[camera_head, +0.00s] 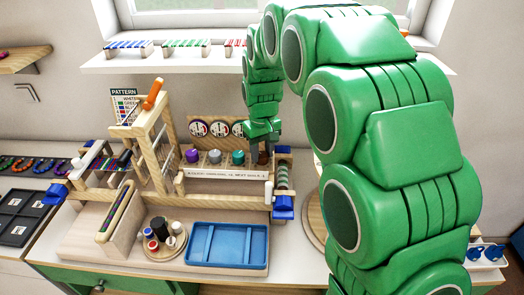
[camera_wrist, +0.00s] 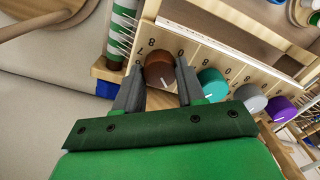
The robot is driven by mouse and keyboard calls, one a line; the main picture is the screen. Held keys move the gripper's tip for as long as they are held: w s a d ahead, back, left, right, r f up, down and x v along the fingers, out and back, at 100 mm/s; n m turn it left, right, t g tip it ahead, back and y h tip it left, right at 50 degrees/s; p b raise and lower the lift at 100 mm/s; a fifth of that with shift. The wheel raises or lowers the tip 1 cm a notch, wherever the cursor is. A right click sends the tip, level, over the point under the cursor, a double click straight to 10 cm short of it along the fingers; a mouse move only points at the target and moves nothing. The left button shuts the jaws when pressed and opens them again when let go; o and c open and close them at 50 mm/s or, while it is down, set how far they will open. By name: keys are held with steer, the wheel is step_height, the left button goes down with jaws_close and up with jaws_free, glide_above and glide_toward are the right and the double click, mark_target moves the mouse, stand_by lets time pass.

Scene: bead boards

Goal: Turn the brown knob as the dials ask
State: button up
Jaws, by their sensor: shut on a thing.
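The brown knob (camera_wrist: 160,71) sits on a pale wooden panel with numbers around it, at the end of a row of knobs. My gripper (camera_wrist: 159,88) is shut on it, one finger on each side. In the head view, my gripper (camera_head: 262,154) comes down from above at the right end of the row and partly hides the brown knob (camera_head: 263,158). Round white dials with red marks, such as the left one (camera_head: 197,129), stand on a board behind the knobs. Their readings are too small to tell.
Beside the brown knob are the teal knob (camera_wrist: 213,84), the grey knob (camera_wrist: 250,97) and the purple knob (camera_wrist: 281,109). A green-and-white striped roller (camera_wrist: 122,28) stands close on the other side. A blue tray (camera_head: 227,262) and a wooden loom frame (camera_head: 150,145) are nearby.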

mark_target(262, 154)
steer(key=shift+m, duration=1)
steer(key=o, duration=1.1)
steer(key=shift+c, duration=0.2)
steer(key=shift+r, duration=0.1)
steer(key=shift+r, duration=3.85)
steer(key=s+d+m, duration=0.1)
steer(key=s+d, duration=0.5)
steer(key=s, duration=0.6)
steer(key=s+d+f+m+g, duration=0.1)
steer(key=s+d, duration=0.5)
steer(key=s, duration=0.7)
steer(key=s+d+m, duration=0.2)
steer(key=s+d, duration=0.4)
steer(key=s, duration=0.7)
steer(key=shift+f+g, duration=0.35)
steer(key=shift+g, duration=0.05)
